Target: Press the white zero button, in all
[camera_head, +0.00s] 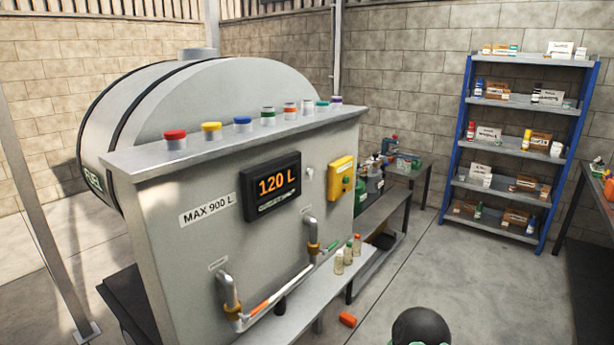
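A grey fuel cabinet (175,255) stands in front of a large grey tank (225,95). A black display (271,186) on its front reads "120 L" in orange. A small whitish round piece (309,174) sits on the panel just right of the display; it looks like the white button, but it is too small to read any marking or tell if it is pressed. A yellow box (341,178) with a small green part is further right. Neither of my grippers can be made out in this view, and nothing is seen touching the panel.
Several jars with coloured lids line the cabinet's top ledge (225,140). Pipes (232,290) with brass fittings stick out low on the front, above a bench (290,320) holding small bottles. A blue shelf rack (468,120) stands at the back right. The floor (450,270) between is mostly clear.

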